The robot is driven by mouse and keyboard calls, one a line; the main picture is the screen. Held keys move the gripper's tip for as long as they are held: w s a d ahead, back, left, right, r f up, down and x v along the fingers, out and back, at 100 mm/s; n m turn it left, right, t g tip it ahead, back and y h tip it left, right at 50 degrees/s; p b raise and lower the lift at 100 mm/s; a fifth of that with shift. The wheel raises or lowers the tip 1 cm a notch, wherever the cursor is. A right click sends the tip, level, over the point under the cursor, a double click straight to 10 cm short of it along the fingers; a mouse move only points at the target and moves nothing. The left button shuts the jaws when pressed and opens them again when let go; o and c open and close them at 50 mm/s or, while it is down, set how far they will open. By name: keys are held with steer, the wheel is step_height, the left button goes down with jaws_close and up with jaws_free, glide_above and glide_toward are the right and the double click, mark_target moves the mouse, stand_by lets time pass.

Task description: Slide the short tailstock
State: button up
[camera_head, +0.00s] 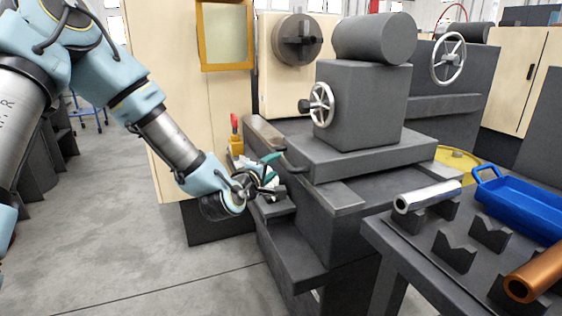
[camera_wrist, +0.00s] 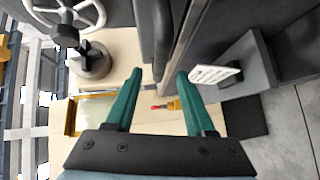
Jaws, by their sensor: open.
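A grey tailstock (camera_head: 362,105) with a thick barrel (camera_head: 373,38) on top and a spoked handwheel (camera_head: 321,104) on its left face stands on a grey base (camera_head: 350,155). Its handwheel also shows at the top left of the wrist view (camera_wrist: 88,14). A second handwheel (camera_head: 448,58) is on a grey machine behind; I cannot tell which one is short. My gripper (camera_head: 272,170) is left of and below the tailstock base, near its front corner. In the wrist view its teal fingers (camera_wrist: 160,78) are apart, with nothing visibly held between them.
A round chuck (camera_head: 297,40) is behind. A red-and-yellow handle (camera_head: 235,130) stands beyond my gripper. A bench at right holds a silver cylinder (camera_head: 428,196), a copper cylinder (camera_head: 535,270), V-blocks (camera_head: 455,252) and a blue tray (camera_head: 522,205). The floor at left is open.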

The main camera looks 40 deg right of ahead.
mark_target(279, 162)
steer(key=x, duration=0.6)
steer(key=shift+d+p, duration=0.2)
steer(key=shift+p, duration=0.2)
jaws_close()
steer(key=shift+w+f, duration=0.1)
stand_by(0.9)
